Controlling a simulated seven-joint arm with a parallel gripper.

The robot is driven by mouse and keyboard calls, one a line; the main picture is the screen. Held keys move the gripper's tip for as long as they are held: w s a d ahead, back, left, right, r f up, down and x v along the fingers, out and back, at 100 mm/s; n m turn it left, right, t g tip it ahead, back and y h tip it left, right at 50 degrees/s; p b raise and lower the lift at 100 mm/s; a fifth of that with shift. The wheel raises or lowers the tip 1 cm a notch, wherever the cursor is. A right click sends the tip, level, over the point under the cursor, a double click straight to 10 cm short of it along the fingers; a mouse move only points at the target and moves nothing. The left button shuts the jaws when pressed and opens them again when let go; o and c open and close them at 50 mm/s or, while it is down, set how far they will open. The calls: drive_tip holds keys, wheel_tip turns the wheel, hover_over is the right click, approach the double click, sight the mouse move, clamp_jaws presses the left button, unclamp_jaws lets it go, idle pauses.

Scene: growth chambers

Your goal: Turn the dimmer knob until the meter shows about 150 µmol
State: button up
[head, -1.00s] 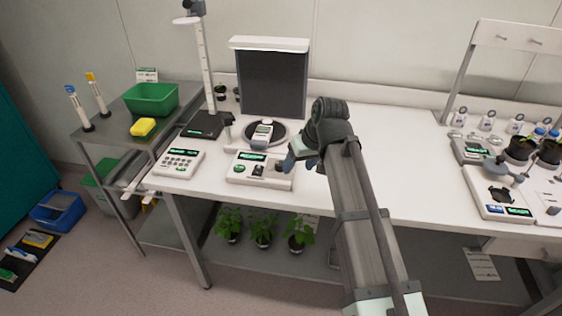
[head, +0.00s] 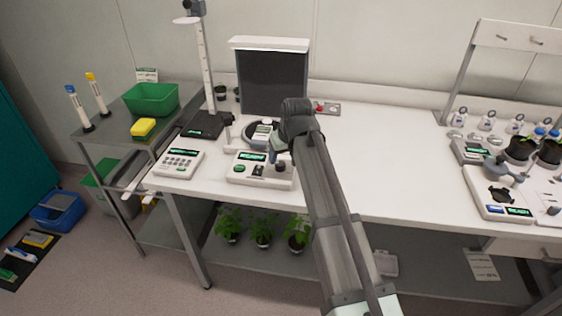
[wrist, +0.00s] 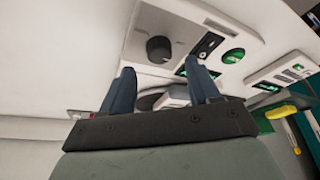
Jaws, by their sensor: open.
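The dimmer box (head: 240,180) is a white panel near the bench's front edge, with a small green-lit display, a green button and a switch. Its dark round knob (head: 281,167) is at the box's right end; it also shows in the wrist view (wrist: 159,49), just beyond the fingertips. My gripper (head: 279,155) is above the knob, with its blue fingers (wrist: 160,72) apart and nothing held between them. The handheld meter (head: 262,133) rests on a dark round plate behind the box, partly hidden by my gripper. Its reading is too small to make out.
A keypad device (head: 179,162) stands left of the box. A dark upright panel (head: 272,82) and a tall ruled stand (head: 207,75) are behind. A small box with a red button (head: 322,108) lies at the back.

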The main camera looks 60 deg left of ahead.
sight(280, 163)
drive_tip(key=shift+x, duration=2.25)
drive_tip(key=c, duration=1)
drive_tip(key=shift+m, duration=0.3)
drive_tip(key=m+t, duration=0.1)
drive_tip(key=m, duration=0.1)
drive_tip(key=m+t+h, duration=0.1)
drive_tip(key=m, duration=0.2)
drive_tip(key=shift+s+a+m, duration=0.1)
drive_tip(key=shift+s+m, duration=0.05)
drive_tip(key=shift+m, duration=0.15)
drive_tip(key=m+h, duration=0.1)
drive_tip(key=m, duration=0.1)
drive_tip(key=m+t+h, duration=0.1)
drive_tip(key=m, duration=0.2)
drive_tip(key=shift+a+m+t, duration=0.1)
drive_tip(key=shift+m+t, duration=0.2)
